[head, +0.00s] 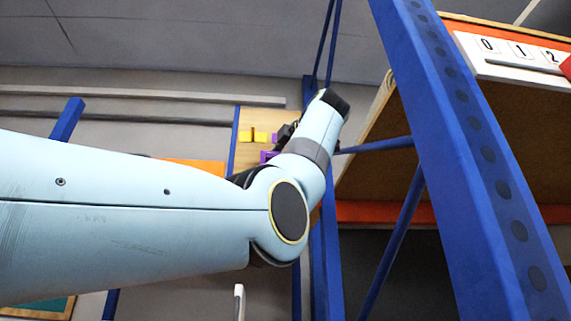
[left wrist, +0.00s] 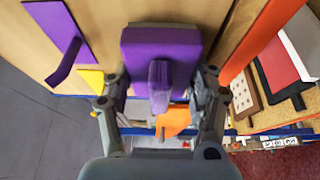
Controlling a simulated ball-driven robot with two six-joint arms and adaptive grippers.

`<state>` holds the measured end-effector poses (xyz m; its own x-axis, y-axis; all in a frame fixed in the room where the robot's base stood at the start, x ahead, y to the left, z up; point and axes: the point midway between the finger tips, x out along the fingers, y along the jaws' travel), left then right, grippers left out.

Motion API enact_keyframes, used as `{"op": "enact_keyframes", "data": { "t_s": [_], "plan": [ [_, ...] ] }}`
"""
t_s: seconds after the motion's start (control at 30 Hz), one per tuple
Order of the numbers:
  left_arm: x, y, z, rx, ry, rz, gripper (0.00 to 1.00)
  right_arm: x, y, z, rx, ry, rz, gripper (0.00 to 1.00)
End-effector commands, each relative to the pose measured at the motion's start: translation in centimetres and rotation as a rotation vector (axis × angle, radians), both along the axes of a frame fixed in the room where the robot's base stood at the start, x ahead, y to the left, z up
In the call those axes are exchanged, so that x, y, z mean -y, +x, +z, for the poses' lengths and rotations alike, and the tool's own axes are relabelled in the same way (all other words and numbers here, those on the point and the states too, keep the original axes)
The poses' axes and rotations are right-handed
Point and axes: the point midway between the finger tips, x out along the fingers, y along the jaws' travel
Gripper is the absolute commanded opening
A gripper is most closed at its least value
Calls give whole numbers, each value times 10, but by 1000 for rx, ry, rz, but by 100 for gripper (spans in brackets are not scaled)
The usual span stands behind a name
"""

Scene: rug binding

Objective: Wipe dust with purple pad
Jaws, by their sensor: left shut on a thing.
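In the left wrist view a purple pad (left wrist: 160,48) with a raised upright handle sits between the two fingers of my left gripper (left wrist: 160,88), which is shut on it. In the head view my own arm hides most of the left gripper (head: 287,131). A purple piece (head: 266,156) shows beside it there, and I cannot tell whether it is the held pad. A second purple piece (left wrist: 62,38) with a bent strip lies on the wooden surface (left wrist: 100,25), left of the gripper. I cannot make out any dust. My right gripper is not in view.
A yellow piece (left wrist: 92,80) lies left of the gripper and an orange piece (left wrist: 173,121) shows beyond it. A blue upright post (head: 465,150) and a wooden shelf (head: 375,150) stand on the right. A white number strip (head: 512,60) is at upper right.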

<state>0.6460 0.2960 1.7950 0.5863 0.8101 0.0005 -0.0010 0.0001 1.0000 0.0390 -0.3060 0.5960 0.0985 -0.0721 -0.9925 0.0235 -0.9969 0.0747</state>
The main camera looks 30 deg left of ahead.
Motion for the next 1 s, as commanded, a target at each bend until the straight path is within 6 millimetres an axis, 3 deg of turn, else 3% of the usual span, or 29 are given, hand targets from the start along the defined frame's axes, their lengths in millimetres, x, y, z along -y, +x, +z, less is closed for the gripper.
{"op": "enact_keyframes", "data": {
  "t_s": [1.0],
  "plan": [
    [-57, -34, -1, 1, -1, 2, 32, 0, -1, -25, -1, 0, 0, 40]
  ]
}}
